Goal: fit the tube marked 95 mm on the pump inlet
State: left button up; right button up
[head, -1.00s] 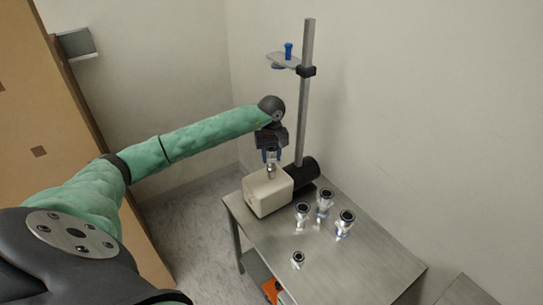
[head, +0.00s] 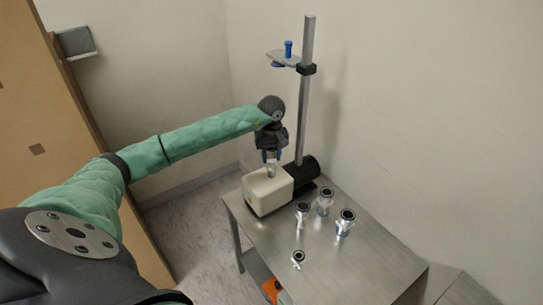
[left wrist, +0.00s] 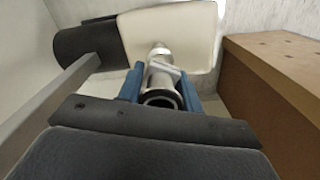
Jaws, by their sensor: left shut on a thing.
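The pump (head: 266,195) is a cream box with a black motor (head: 302,172) on the table. My left gripper (head: 271,158) points down over the pump, its blue fingers shut on a shiny metal tube (head: 271,169). In the left wrist view the tube (left wrist: 160,88) sits between the fingers (left wrist: 160,90), its dark open end toward the camera. Its far end lines up with the metal pump inlet (left wrist: 159,50) on the cream housing. I cannot tell whether they touch or are seated. No 95 mm marking is readable. My right gripper is out of view.
Several other metal fittings stand on the steel table (head: 352,268), among them a tall one (head: 325,203), one at the right (head: 345,222) and a small one (head: 298,259). A vertical post (head: 305,100) with a clamped bracket (head: 284,59) rises behind the pump. The table's front right is clear.

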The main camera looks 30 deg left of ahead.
pick_arm(q)
jog(key=o, duration=1.1)
jog(key=shift+r+b, duration=0.35)
jog(key=shift+r, duration=0.1)
notch_tip(320, 180, up, 6)
jog(key=shift+f+b, duration=0.2)
jog(key=shift+b, duration=0.95)
jog(key=shift+r, duration=0.7)
